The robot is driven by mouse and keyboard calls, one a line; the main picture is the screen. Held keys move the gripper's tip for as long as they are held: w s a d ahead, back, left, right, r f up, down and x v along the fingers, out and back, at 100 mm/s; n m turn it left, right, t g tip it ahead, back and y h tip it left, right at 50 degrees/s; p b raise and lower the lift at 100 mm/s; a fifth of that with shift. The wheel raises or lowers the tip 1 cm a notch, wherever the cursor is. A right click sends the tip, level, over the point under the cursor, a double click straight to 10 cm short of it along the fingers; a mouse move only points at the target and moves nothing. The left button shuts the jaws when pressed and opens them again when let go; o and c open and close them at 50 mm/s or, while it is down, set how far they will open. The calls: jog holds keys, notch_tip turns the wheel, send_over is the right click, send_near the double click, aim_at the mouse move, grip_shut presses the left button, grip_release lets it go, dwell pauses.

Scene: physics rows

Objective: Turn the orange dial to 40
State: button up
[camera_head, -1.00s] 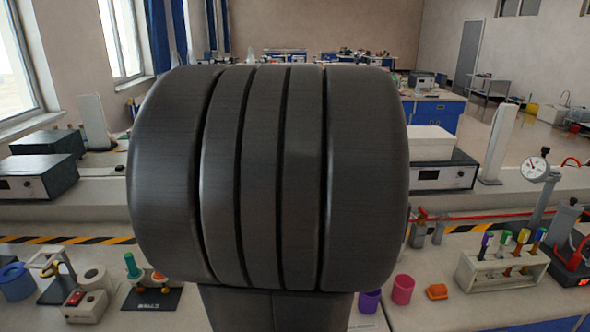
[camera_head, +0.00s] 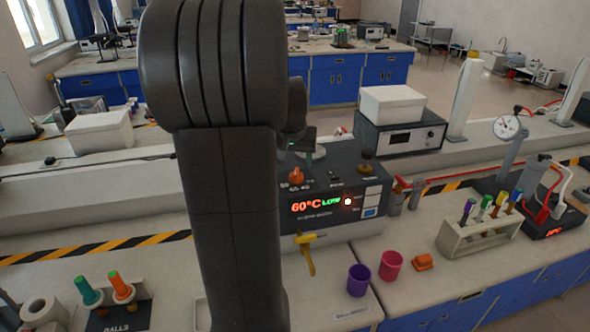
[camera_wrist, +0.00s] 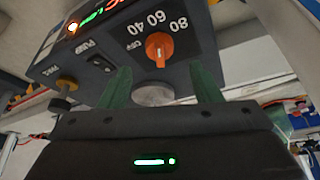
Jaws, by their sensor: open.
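The orange dial (camera_head: 296,176) sits on top of a dark bath unit (camera_head: 335,228), whose display reads 60°C LOW. In the wrist view the orange dial (camera_wrist: 159,47) shows upside down, with the marks OFF, 40, 60 and 80 around it. A pale line is on the dial; I cannot tell exactly which mark it points to. My gripper (camera_wrist: 162,83) is open, its two green fingers apart on either side of the view below the dial. It is not touching the dial. In the head view my arm hides most of the gripper.
A yellow tap (camera_head: 305,250) is on the unit's front. Purple (camera_head: 359,280) and magenta (camera_head: 391,265) cups and an orange block (camera_head: 424,261) stand to its right. A tube rack (camera_head: 477,232) is farther right. A dark knob (camera_head: 366,167) shares the unit's top.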

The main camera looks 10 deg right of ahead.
aim_at(296, 172)
jog(key=x, duration=0.6)
jog(key=shift+f+p, duration=0.15)
jog(key=shift+p, duration=0.15)
jog(key=c, duration=1)
